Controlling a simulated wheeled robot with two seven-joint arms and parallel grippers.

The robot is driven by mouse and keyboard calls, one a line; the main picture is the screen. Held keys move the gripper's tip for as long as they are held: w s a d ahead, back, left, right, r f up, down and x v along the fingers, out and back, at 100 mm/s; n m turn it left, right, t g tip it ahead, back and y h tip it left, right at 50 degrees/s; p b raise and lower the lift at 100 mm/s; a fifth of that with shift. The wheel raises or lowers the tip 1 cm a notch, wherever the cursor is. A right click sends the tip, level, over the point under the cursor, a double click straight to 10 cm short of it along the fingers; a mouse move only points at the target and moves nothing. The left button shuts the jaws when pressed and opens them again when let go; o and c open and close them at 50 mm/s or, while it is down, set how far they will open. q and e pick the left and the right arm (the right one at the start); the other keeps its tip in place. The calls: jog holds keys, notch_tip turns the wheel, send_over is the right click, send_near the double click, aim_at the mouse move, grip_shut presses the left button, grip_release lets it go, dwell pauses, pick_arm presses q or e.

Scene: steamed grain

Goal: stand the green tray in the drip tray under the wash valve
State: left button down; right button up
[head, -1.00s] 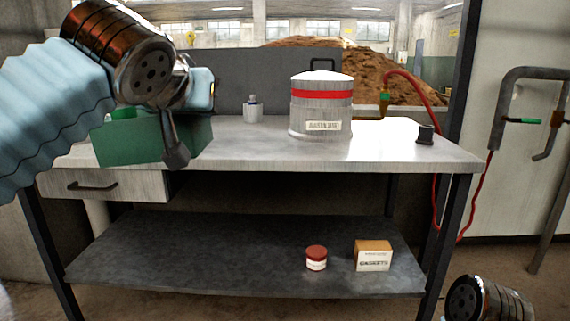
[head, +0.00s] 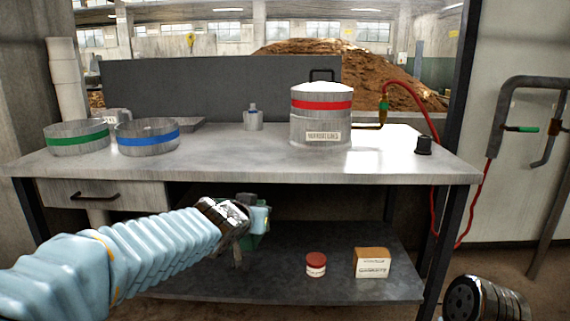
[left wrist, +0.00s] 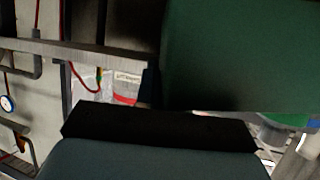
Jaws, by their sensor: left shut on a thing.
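The green tray (head: 257,240) is mostly hidden behind my left gripper (head: 252,214), which is shut on it. They are in front of the bench, below its top edge, with the dark lower shelf behind. In the left wrist view the tray (left wrist: 240,55) fills the upper right as a plain green face, close above the dark finger (left wrist: 155,128). A valve with a green handle (head: 522,121) is on the grey pipe at the right wall. I cannot make out a drip tray. Only a round metal part of my right arm shows at the bottom right; its fingers do not show.
On the bench (head: 250,165) stand a green-banded pan (head: 76,138), a blue-banded pan (head: 147,138), a red-banded canister (head: 320,118) and a small black block (head: 423,146). A red hose (head: 432,125) hangs at the right. The lower shelf holds a red-lidded jar (head: 316,265) and a box (head: 371,262).

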aim_at(241, 244)
pick_arm(q)
jog(key=s+a+f+n+y+p, duration=0.1)
jog(key=a+f+n+y+p, duration=0.2)
jog(key=a+f, duration=1.25)
jog(key=s+f, duration=0.3)
jog(key=f, duration=0.3)
jog(key=s+d+f, duration=0.1)
jog(key=s+f, duration=0.2)
jog(key=f, duration=0.4)
jog(key=shift+s+f+t+y, duration=0.3)
jog(key=shift+s+t, duration=0.05)
jog(key=shift+t, duration=0.05)
